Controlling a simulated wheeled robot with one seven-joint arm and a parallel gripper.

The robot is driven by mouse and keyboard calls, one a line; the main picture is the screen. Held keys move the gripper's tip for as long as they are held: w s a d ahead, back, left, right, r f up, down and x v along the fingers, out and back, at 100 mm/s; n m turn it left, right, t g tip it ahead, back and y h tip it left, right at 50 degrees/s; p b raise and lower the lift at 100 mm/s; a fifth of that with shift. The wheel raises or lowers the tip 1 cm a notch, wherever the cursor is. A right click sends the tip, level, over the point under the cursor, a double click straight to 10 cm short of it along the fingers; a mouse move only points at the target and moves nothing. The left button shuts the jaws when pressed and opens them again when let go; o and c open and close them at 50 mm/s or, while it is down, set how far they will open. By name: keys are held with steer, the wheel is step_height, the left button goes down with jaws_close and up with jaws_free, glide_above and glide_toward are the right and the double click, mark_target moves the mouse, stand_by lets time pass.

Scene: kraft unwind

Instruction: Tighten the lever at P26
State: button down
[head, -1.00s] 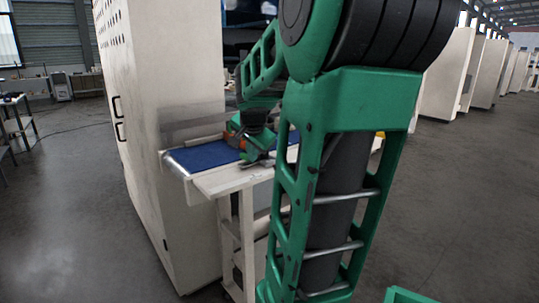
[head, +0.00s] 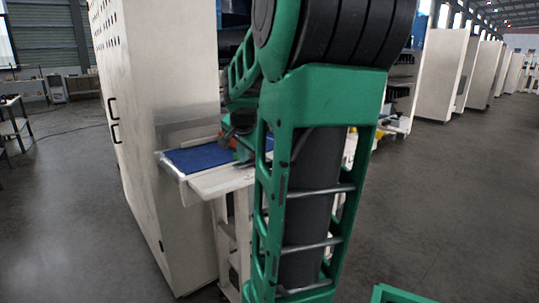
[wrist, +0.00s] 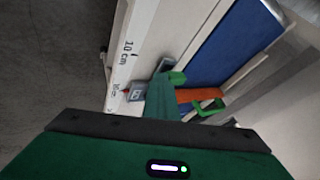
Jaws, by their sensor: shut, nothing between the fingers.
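My gripper (wrist: 163,97) is shut; its green fingers reach over the edge of a pale rail in the wrist view. A dark grey piece (wrist: 168,63) shows at the fingertips; I cannot tell whether it is the lever or touches them. A small grey block with a red pointer and an unreadable label (wrist: 136,93), perhaps a position indicator, sits just left of the fingers. An orange bar (wrist: 199,95) lies to their right, beside a green loop-shaped part (wrist: 208,108). In the head view my arm hides much of this spot. No P26 marking is readable.
A blue belt or panel (wrist: 235,40) runs along the rail, also in the head view (head: 198,158). A "10 cm" scale (wrist: 128,48) marks the rail. A tall white cabinet (head: 165,110) stands left of the table. Grey floor (head: 75,215) is open at left and right.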

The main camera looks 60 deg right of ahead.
steer(key=s, duration=0.2)
steer(key=s+a, duration=0.1)
steer(key=shift+s+a, duration=0.15)
steer(key=shift+s, duration=0.2)
steer(key=v, duration=1)
steer(key=shift+w+a, duration=0.15)
steer(key=shift+w, duration=0.15)
steer(key=s+a+f+n+g+y, duration=0.2)
steer(key=s+a+f+n, duration=0.3)
steer(key=a+f, duration=0.4)
steer(key=s+a+f+n+g+y, duration=0.2)
steer(key=s+a+f+n+y, duration=0.2)
steer(key=s+a+f+n, duration=0.2)
steer(key=a+f+n, duration=0.2)
steer(key=a+f, duration=0.2)
steer(key=a, duration=0.1)
steer(key=shift+a+f, duration=0.25)
steer(key=shift+a, duration=0.15)
